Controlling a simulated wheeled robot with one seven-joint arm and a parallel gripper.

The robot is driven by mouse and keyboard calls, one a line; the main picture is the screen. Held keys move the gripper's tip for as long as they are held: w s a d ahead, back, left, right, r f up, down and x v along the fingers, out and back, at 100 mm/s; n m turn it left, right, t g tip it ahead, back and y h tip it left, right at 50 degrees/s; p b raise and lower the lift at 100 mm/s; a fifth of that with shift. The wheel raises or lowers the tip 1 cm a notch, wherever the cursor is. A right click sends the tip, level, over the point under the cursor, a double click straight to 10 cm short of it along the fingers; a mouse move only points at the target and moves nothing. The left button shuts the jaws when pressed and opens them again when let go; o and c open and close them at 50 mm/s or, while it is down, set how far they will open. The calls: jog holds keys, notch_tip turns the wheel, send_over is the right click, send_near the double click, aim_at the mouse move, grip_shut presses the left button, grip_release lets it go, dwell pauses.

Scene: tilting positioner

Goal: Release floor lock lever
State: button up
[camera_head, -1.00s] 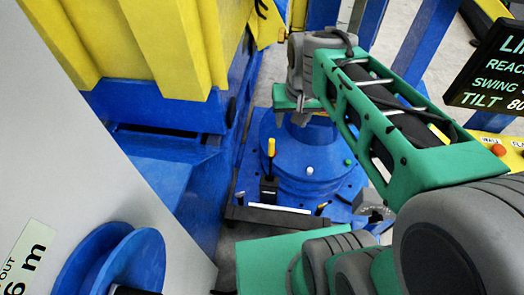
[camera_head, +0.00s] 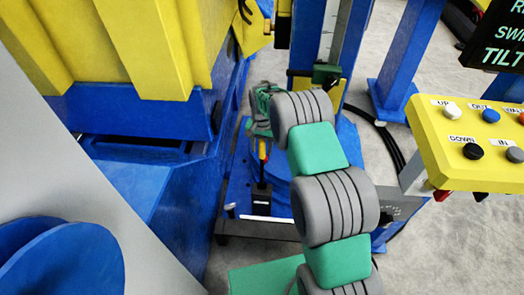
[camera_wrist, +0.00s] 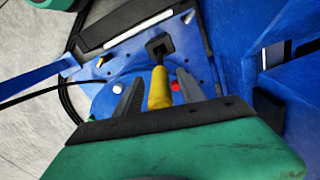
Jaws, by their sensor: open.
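The floor lock lever (camera_head: 262,172), a black lever with a yellow grip, stands on the blue base plate; my gripper partly covers its top in the head view. In the wrist view, the lever's yellow grip (camera_wrist: 160,92) points toward my gripper (camera_wrist: 159,80). My gripper's two dark fingers are open, one on each side of the grip, with a visible gap on both sides. In the head view my gripper (camera_head: 262,112) is above the lever, with its fingertips hard to make out.
A yellow control box (camera_head: 470,145) with several buttons stands at the right. A large blue and yellow machine body (camera_head: 150,110) rises close at the left of the lever. A red knob (camera_wrist: 174,86) and a white knob (camera_wrist: 117,88) sit on the base near the fingers.

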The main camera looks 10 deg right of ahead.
jog(key=shift+f, duration=0.5)
grip_shut()
dwell(1.1)
